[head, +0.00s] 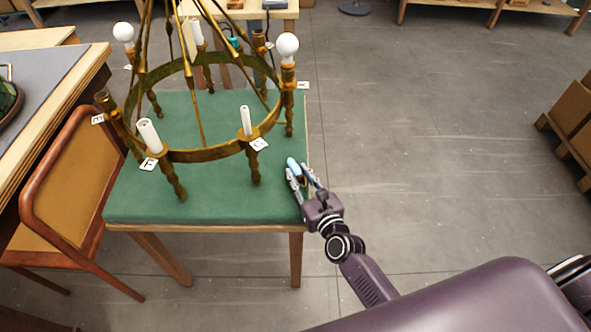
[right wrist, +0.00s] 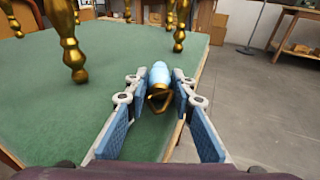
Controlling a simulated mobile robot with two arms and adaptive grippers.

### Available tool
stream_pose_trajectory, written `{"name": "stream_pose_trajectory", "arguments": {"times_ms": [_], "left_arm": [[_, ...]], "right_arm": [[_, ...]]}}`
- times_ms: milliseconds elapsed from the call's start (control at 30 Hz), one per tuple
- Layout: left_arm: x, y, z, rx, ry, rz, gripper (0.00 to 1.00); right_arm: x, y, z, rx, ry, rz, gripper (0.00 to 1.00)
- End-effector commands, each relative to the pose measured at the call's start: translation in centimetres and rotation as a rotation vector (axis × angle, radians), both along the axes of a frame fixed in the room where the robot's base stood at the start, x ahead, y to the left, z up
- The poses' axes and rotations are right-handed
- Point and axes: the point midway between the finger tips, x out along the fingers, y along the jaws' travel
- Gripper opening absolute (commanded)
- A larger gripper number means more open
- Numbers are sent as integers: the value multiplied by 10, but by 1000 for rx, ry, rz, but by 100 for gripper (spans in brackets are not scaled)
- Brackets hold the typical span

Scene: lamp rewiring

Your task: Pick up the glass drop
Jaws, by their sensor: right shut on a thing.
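The glass drop (head: 291,163) is light blue with a gold triangular fitting. It is near the right edge of the green-topped table (head: 225,203). My right gripper (head: 298,172) is shut on it. In the right wrist view the drop (right wrist: 159,75) sits between the two fingertips (right wrist: 159,84), its gold end towards me. I cannot tell whether the drop still touches the green top. My left gripper is not in view.
A brass ring chandelier (head: 205,154) with candle tubes, white bulbs and small letter tags stands over the green top, left of my right gripper. A wooden chair (head: 68,175) and workbench (head: 103,57) stand left. The floor (head: 430,130) to the right is clear.

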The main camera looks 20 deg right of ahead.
Motion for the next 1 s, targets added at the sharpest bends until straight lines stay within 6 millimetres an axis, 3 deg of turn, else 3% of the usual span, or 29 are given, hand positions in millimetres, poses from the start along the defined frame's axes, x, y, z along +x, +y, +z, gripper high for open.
{"name": "stream_pose_trajectory", "arguments": {"times_ms": [333,733,1000], "left_arm": [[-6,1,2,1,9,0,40],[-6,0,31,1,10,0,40],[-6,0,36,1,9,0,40]], "right_arm": [[0,0,6,1,-1,0,0],[0,0,81,5,-2,-4,0],[0,0,100,1,0,-1,0]]}}
